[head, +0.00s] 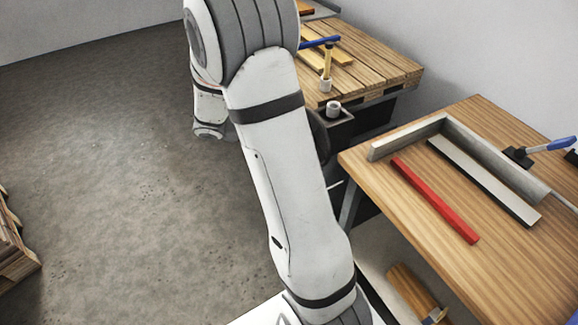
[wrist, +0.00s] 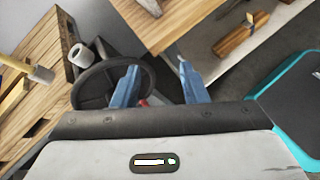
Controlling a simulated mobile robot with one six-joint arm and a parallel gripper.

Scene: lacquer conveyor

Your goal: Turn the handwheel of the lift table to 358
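The handwheel is a dark ring with spokes; in the wrist view its rim (wrist: 78,88) shows at left of centre. In the head view only a dark sliver of the handwheel (head: 320,138) shows behind my arm, below the slatted wooden table (head: 392,75). My gripper (wrist: 160,80) has two blue fingers standing wide apart with nothing seen between their tips. The left finger overlaps the wheel's right side in the picture; I cannot tell whether it touches. A small red piece (wrist: 143,102) shows low between the fingers. In the head view my gripper is hidden. No number or scale is readable.
A grey holder (head: 337,120) with a white cylinder (head: 333,107) sits beside the slatted table. A wooden workbench (head: 520,260) at right carries a red bar (head: 433,200) and metal bars. A pallet (head: 12,245) stands at far left. The floor (head: 120,160) between is clear.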

